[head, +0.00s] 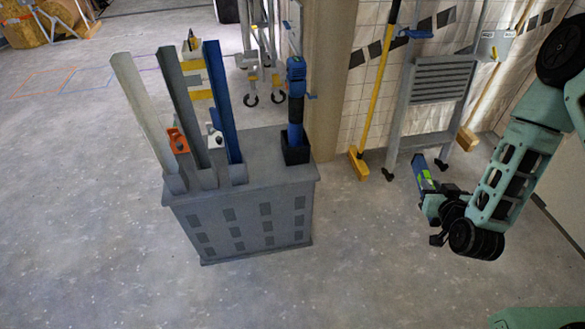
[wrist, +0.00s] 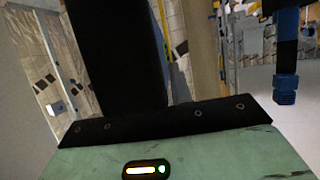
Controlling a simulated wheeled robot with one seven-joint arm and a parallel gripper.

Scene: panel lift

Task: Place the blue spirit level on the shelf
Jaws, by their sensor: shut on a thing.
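My gripper (head: 437,192) is at the right in the head view, on my green and black arm, away from the grey cabinet. It is shut on a blue bar-like thing with a bright green patch, which looks like the blue spirit level (head: 424,173). The level sticks out tilted, up and to the left, and its lower end is hidden by the gripper. In the wrist view a large dark shape fills the upper middle; I cannot tell whether it is a finger or the held thing. I cannot tell which surface is the shelf.
A grey cabinet (head: 245,222) holds upright cream, grey and blue bars (head: 223,105). A blue and black tool (head: 296,95) stands in a black holder (head: 295,150). A grey slatted frame (head: 437,82) and a yellow pole (head: 378,75) stand by the tiled wall.

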